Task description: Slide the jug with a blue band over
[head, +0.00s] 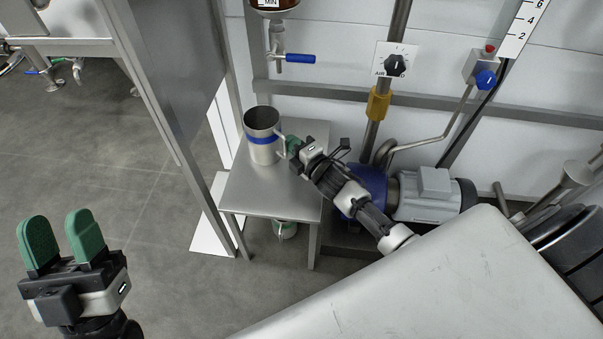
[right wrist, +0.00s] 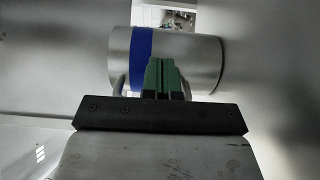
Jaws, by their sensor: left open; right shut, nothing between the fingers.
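The jug with a blue band (head: 263,143) is a metal cylinder standing upright on a small steel table (head: 250,196), near its back left part. Its handle is on its right side. My right gripper (head: 292,143) is shut with nothing in it, its green fingertips at the handle side of the jug. In the right wrist view the jug (right wrist: 200,62) lies sideways in the picture, and the green fingers (right wrist: 165,76) overlap its wall; whether they touch it I cannot tell. My left gripper (head: 68,244) is open and empty, over the floor at lower left.
A sight vessel with a blue-handled valve (head: 300,58) hangs above and behind the jug. A steel post (head: 180,120) stands left of the table. A grey motor with a blue pump (head: 425,195) is to the right. The table's front is bare.

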